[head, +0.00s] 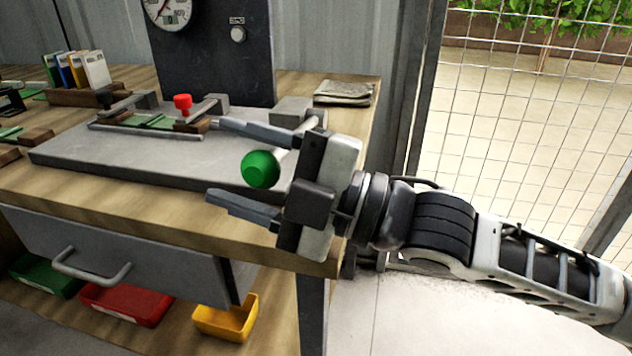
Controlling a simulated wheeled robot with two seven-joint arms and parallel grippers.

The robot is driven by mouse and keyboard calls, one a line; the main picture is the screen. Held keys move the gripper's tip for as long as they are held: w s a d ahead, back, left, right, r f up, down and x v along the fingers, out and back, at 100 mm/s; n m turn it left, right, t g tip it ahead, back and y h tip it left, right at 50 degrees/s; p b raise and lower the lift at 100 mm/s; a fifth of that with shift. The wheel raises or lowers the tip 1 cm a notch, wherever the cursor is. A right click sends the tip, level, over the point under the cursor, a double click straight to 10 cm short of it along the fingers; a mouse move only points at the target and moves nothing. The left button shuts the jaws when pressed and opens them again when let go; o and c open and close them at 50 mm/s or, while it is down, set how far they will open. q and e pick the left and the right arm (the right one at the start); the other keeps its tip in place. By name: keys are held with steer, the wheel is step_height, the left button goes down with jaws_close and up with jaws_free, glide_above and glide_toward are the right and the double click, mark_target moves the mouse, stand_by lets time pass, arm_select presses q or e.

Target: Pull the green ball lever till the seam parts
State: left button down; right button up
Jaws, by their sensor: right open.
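The green ball (261,169) is the end of a lever whose grey rod runs back to a block (293,111) on a grey base plate (105,162). The plate lies on the wooden bench. Green strips (150,121) lie in the clamp fixture on the plate; I cannot make out the seam. My right gripper (228,164) comes in from the right and is open. In the picture its two fingers lie above and below the ball; I cannot tell whether they touch it. My left gripper is not in view.
A red knob (183,102) stands on the fixture. A dark panel with a gauge (167,12) rises behind. A folded cloth (343,92) lies at the back right of the bench. A drawer handle (91,266) juts out below. A wire fence (530,120) stands to the right.

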steer(key=shift+d, duration=0.1)
steer(key=v, duration=1.5)
steer(key=shift+s+d, duration=0.15)
steer(key=shift+d, duration=0.25)
steer(key=shift+f, duration=0.1)
